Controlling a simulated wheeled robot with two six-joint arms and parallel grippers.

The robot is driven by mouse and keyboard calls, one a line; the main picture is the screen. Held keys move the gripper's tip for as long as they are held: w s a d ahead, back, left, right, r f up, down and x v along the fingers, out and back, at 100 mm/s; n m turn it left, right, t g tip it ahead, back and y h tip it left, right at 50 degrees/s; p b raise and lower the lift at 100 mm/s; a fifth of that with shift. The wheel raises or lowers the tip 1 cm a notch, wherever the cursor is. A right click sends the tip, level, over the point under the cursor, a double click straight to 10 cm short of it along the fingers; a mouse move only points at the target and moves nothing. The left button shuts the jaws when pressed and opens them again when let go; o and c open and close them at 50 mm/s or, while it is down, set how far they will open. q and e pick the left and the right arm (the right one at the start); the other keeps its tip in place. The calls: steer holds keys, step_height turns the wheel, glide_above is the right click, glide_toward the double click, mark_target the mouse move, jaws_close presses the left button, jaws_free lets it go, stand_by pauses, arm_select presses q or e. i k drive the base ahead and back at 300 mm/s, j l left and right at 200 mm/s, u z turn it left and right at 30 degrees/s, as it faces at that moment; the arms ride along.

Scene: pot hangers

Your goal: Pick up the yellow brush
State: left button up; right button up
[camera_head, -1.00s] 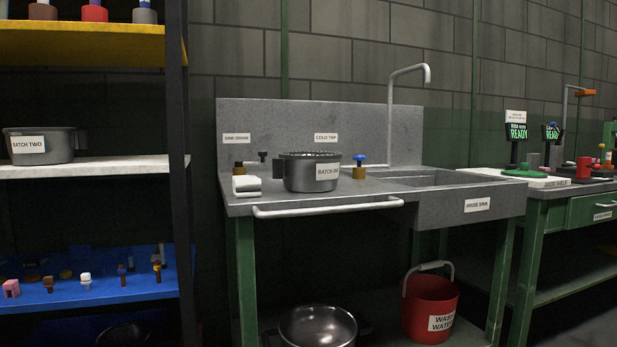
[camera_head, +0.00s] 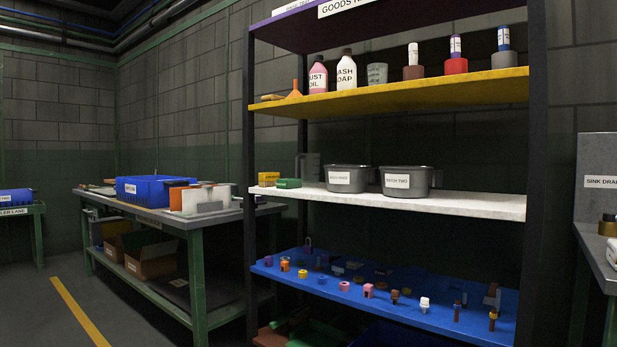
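I cannot make out a yellow brush for certain. A small yellow block-like thing (camera_head: 268,179) sits at the left end of the white middle shelf (camera_head: 460,204), beside a green one (camera_head: 288,183); whether it is a brush is too small to tell. Another small yellow-orange thing (camera_head: 272,97) lies at the left end of the yellow shelf (camera_head: 420,94). Neither of my grippers shows in this view.
The white shelf also bears a clear jug (camera_head: 308,167) and two grey pots, BATCH TWO (camera_head: 407,182) among them. Small parts stand on the blue shelf (camera_head: 480,325). A workbench (camera_head: 165,220) with a blue bin (camera_head: 150,190) stands left; the sink bench (camera_head: 600,262) is right.

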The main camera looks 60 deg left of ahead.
mark_target(267, 179)
steer(key=u, duration=2.05)
